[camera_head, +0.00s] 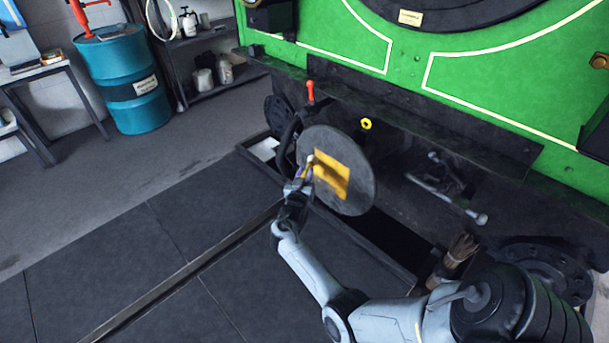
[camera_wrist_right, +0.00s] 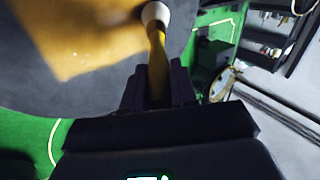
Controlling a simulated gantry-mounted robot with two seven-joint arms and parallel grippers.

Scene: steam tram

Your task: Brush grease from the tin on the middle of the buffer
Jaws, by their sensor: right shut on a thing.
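The buffer (camera_head: 358,192) is a large round dark-grey disc on the front of the green tram. A square yellow-orange patch (camera_head: 334,168) covers its middle, with a darker smear or shadow across it; the patch is blurred in the right wrist view (camera_wrist_right: 70,35). My right gripper (camera_head: 297,188) is in front of the disc's left part, shut on the brush (camera_wrist_right: 157,60). The brush has a wooden handle and a pale end close to the disc at the patch's left edge; I cannot tell if it touches. I do not see the tin or my left gripper.
The green tram front (camera_head: 505,85) rises behind the buffer. A dark pit opening lies below. A blue drum (camera_head: 120,60) and shelves (camera_head: 205,75) stand back left. The left floor is clear.

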